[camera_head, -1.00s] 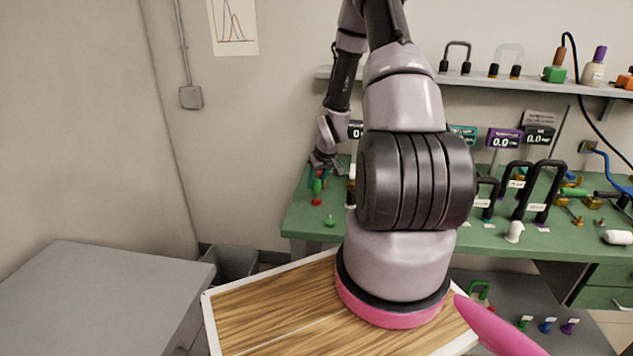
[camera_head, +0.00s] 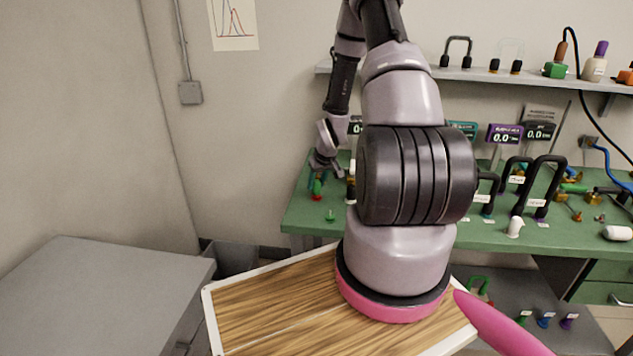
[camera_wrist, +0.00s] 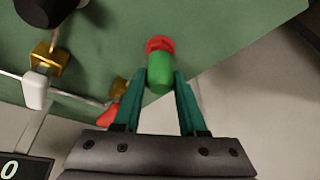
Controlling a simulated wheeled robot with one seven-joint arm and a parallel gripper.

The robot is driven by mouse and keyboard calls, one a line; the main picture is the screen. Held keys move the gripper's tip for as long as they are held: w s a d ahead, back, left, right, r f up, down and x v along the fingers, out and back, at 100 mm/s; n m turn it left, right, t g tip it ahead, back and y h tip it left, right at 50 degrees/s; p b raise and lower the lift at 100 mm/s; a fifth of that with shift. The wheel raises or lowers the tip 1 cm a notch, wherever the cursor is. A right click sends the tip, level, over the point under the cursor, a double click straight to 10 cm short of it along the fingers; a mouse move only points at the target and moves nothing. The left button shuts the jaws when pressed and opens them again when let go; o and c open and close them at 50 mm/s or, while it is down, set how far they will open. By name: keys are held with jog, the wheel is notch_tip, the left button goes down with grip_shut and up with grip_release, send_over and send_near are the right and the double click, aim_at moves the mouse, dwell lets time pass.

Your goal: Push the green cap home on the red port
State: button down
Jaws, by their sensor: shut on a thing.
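My gripper (camera_wrist: 162,80) is shut on the green cap (camera_wrist: 160,72), with one teal finger on each side of it. The far end of the cap meets the red port (camera_wrist: 160,43) in the wrist view, and the two look in line. A red rim still shows beyond the cap; how deep the cap sits I cannot tell. In the head view my gripper (camera_head: 317,178) is over the bench's left end, with the green cap (camera_head: 317,187) right above the red port (camera_head: 317,198). My arm hides part of the bench.
A small green piece (camera_head: 330,216) stands on the green bench (camera_head: 300,222) near its front edge. A white-and-black post is close to my gripper's right. In the wrist view, brass fittings (camera_wrist: 48,60) and a white piece (camera_wrist: 35,92) lie left.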

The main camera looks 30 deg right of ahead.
jog(key=shift+f, duration=0.45)
jog(key=shift+c, duration=2)
grip_release()
jog(key=v, duration=1)
jog(key=shift+r, duration=0.4)
jog(key=shift+s, duration=0.1)
